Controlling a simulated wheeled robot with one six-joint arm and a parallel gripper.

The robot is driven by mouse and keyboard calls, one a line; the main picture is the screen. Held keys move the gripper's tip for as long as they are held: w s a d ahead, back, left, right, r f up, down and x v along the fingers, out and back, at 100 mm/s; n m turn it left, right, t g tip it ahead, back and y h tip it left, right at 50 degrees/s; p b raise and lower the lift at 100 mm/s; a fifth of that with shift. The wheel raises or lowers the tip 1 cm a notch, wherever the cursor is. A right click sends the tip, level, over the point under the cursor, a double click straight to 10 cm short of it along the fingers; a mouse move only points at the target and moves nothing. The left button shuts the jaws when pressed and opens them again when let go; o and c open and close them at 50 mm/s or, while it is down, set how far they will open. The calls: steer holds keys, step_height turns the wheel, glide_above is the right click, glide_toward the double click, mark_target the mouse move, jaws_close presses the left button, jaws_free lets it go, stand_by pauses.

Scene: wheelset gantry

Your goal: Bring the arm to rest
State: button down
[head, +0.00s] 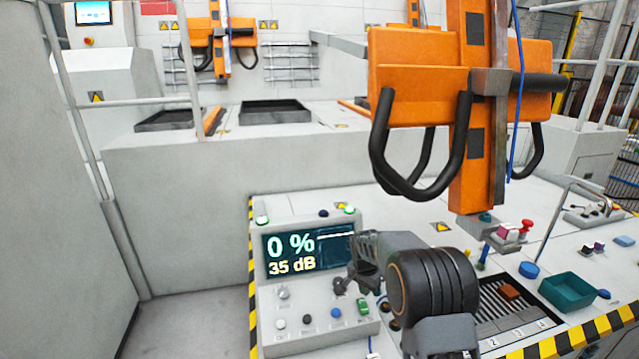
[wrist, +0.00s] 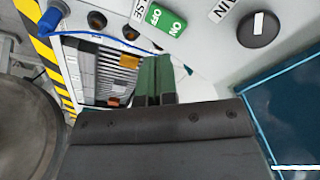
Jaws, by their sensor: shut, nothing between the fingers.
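My arm (head: 432,285) reaches over the front of the control console, bent, with the wrist hanging near the right edge of the display (head: 308,250). My gripper (head: 352,281) is in front of the console's knob panel, small and partly dark against it. In the wrist view my gripper (wrist: 157,65) shows two green fingertips close together, with nothing held between them. The green on/off switch (wrist: 161,20) lies just beyond the fingertips in that view; whether they touch it I cannot tell. The display reads 0 % and 35 dB.
An orange gantry lifter (head: 465,80) with black hooks hangs behind my arm. A slotted tray (head: 505,297) with an orange block, a teal bin (head: 567,291) and a blue button (head: 528,269) sit to the right. Striped edging (head: 590,334) borders the table. Floor at lower left is clear.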

steer(key=s+r+n+t, duration=0.1)
steer(key=s+r+n, duration=0.2)
steer(key=s, duration=0.6)
steer(key=s+r+n+t, duration=0.1)
steer(key=s+r+n, duration=0.1)
steer(key=s+r, duration=0.5)
steer(key=s+r+n+t+y, duration=0.1)
steer(key=s+r+n, duration=0.2)
steer(key=s, duration=0.9)
step_height(320, 180, up, 3)
steer(key=shift+s+n, duration=0.3)
steer(key=shift+d, duration=0.15)
